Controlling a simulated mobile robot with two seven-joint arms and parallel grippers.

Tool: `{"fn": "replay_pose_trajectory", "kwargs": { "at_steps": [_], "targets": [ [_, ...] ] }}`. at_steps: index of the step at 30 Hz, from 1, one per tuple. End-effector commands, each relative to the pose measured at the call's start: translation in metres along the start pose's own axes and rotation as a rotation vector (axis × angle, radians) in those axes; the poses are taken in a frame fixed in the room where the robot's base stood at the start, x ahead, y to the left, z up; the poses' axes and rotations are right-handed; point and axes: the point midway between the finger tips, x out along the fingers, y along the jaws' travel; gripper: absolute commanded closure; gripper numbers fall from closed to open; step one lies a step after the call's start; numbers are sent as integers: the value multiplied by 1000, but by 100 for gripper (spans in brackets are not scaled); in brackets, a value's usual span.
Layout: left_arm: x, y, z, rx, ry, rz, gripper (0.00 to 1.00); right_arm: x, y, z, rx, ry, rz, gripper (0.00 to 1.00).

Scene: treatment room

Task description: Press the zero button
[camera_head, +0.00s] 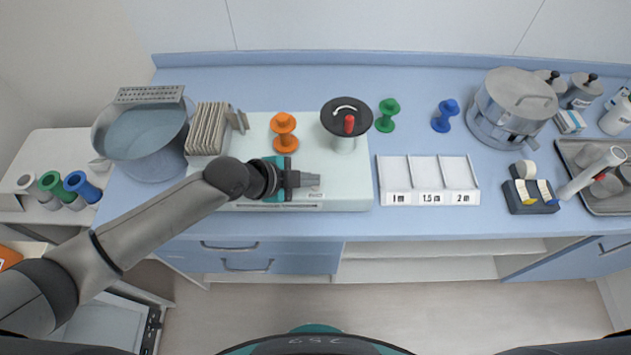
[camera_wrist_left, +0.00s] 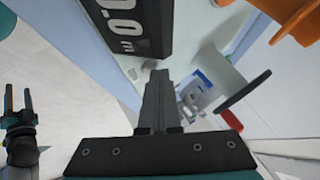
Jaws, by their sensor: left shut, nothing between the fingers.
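The white measuring machine (camera_head: 345,197) stands on the blue counter. Its dark display (camera_wrist_left: 130,22) reads 0.0 m in the left wrist view. A small pale part, possibly the zero button (camera_wrist_left: 151,66), shows beside the display, just past my fingertips; contact cannot be told. My left gripper (camera_head: 316,180) reaches over the machine's front edge in the head view, and hides part of its top. In the left wrist view its fingers (camera_wrist_left: 159,74) are together and empty. What seems to be my right gripper (camera_wrist_left: 18,105) shows at the left of the wrist view, fingers apart; the head view does not show it.
On the machine stand an orange spool (camera_head: 285,134), a black crank disc (camera_head: 334,112) with a red knob (camera_head: 349,124), and a rack of beige plates (camera_head: 206,128). A white three-slot tray (camera_head: 427,197) lies to the right. A round basin (camera_head: 145,136) is at the left.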

Motion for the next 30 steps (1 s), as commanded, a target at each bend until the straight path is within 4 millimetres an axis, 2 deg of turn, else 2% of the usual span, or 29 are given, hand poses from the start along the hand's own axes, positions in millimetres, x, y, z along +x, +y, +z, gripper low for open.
{"fn": "replay_pose_trajectory", "kwargs": {
  "at_steps": [8,17,30],
  "targets": [
    [-2,0,0,0,-2,2,100,-2,0,0,0,0,0,50],
    [-13,-9,-8,1,-2,1,100,-17,0,-2,0,0,0,50],
    [-15,-11,-10,1,-1,0,100,-20,0,-2,0,0,0,50]
  ]
}}
